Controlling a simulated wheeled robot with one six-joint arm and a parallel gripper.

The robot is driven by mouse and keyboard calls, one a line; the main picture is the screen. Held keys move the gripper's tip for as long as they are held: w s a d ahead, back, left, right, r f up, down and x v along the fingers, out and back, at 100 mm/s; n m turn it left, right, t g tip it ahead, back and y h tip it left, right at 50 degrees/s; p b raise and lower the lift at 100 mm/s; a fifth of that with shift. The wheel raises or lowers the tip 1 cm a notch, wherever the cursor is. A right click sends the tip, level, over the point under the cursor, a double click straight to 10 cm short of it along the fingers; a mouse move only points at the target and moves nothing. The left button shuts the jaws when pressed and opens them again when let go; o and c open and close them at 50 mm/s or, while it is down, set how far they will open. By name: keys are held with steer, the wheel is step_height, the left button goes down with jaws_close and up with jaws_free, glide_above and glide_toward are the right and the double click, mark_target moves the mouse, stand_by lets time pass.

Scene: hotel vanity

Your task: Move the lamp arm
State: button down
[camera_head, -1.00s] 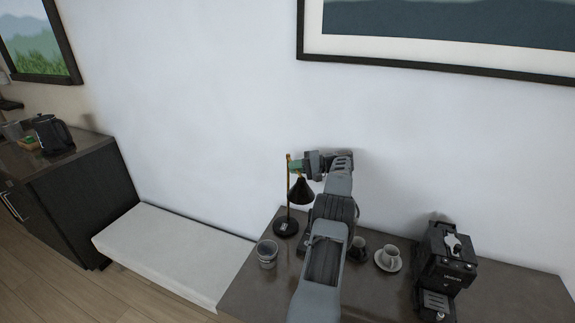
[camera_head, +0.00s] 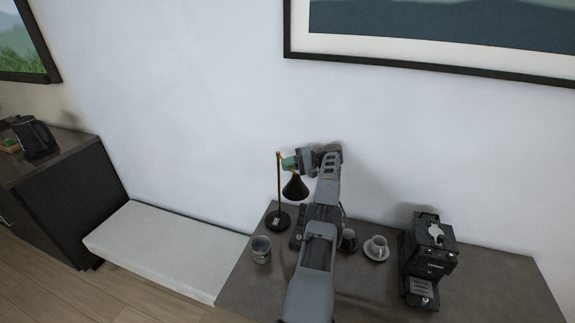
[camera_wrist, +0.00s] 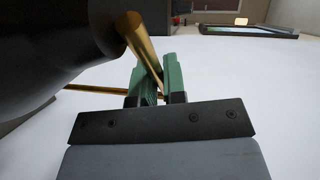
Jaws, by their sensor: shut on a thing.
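The lamp stands at the left back of the vanity top, with a round black base (camera_head: 279,221), a thin upright brass and black post (camera_head: 279,180) and a black cone shade (camera_head: 295,188). My gripper (camera_head: 288,163) is up at the top of the lamp, beside the post and above the shade. In the wrist view its green fingers (camera_wrist: 158,82) are shut on the brass lamp arm (camera_wrist: 143,45). The black shade (camera_wrist: 50,50) fills the upper left of that view. In the head view the fingers hide most of the lamp arm.
A glass (camera_head: 261,249) stands left of my arm on the vanity top (camera_head: 375,290). A dark cup (camera_head: 349,240), a cup on a saucer (camera_head: 376,249) and a black coffee machine (camera_head: 429,262) stand to the right. A white bench (camera_head: 165,245) is at the left. The wall is close behind the lamp.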

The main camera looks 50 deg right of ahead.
steer(key=c, duration=1.2)
jaws_free()
